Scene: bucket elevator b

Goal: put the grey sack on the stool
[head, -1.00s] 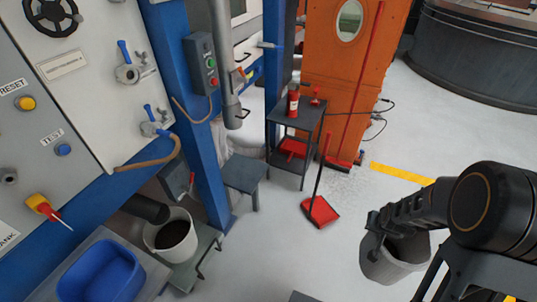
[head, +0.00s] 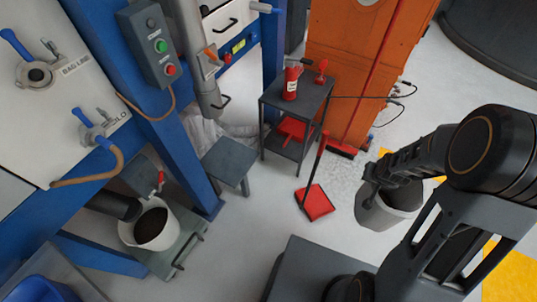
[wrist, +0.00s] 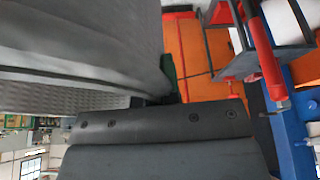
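The grey sack (head: 378,212) hangs from my gripper (head: 374,178) at the right in the head view, its dark top partly hidden by the fingers. In the wrist view the grey woven side of the sack (wrist: 80,75) fills the upper left, against the dark gripper (wrist: 165,130). My gripper looks shut on the sack's upper edge. The stool (head: 228,158) is a small dark grey seat with a bare top, left of the sack and apart from it, beside the blue post.
A red dustpan (head: 316,203) with an upright handle stands on the floor between stool and sack. A white bucket (head: 155,232) stands left of the stool. Floor before the stool is clear.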

